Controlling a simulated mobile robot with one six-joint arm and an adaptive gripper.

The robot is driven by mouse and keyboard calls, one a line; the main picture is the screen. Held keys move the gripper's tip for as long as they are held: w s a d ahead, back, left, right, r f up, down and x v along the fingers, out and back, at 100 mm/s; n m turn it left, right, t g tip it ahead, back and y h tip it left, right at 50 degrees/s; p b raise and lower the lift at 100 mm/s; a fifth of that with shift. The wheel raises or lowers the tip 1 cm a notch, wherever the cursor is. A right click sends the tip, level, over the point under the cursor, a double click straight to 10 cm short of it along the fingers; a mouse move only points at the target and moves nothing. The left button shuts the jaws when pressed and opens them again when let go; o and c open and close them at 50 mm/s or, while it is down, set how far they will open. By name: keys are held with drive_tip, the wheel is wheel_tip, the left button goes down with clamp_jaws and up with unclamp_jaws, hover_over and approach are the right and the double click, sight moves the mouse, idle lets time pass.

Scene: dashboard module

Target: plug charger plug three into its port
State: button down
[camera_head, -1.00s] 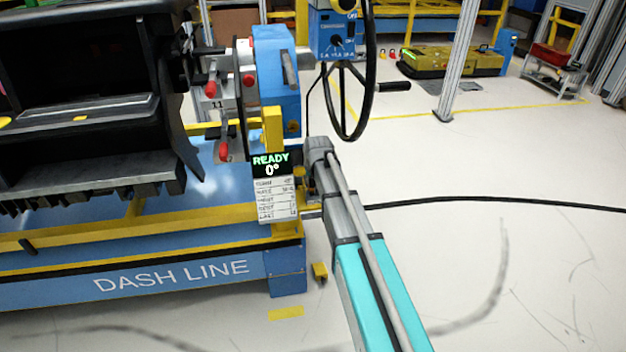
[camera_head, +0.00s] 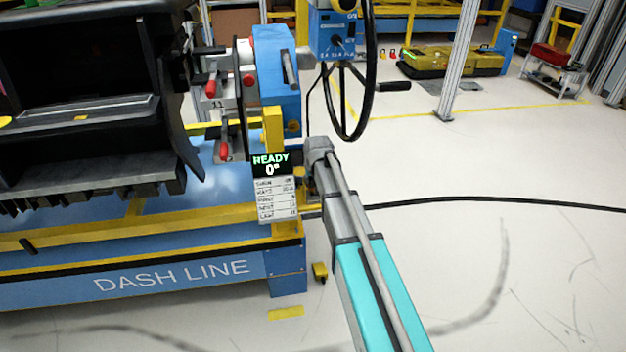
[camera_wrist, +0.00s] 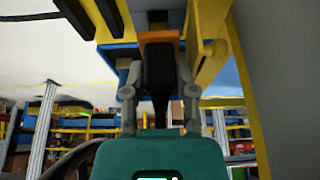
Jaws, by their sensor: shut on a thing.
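In the wrist view my gripper (camera_wrist: 159,72) points up, its two grey fingers closed on the sides of a dark plug (camera_wrist: 158,75). The plug narrows downward into a dark tail between the fingers. An orange piece (camera_wrist: 160,37) sits right at the plug's top end; I cannot tell whether it belongs to the plug or to the structure above. Yellow and blue structure is close above and to the right of the fingertips. I cannot make out the port in either view. In the head view the plug and the fingers cannot be made out.
The blue and yellow dash line stand (camera_head: 180,273) carries the black dashboard module (camera_head: 75,110). A black cable (camera_head: 480,201) crosses the floor. The floor at right is largely open.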

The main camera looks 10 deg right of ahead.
sight(313, 186)
drive_tip(key=shift+f+b, duration=1.55)
drive_tip(key=shift+c, duration=1.7)
unclamp_jaws()
drive_tip(key=shift+a+r, duration=0.1)
drive_tip(key=shift+r, duration=0.05)
wheel_tip(313, 186, up, 3)
drive_tip(key=p, duration=0.3)
drive_tip(key=shift+f, duration=0.2)
wheel_tip(313, 186, up, 6)
drive_tip(key=p, duration=0.6)
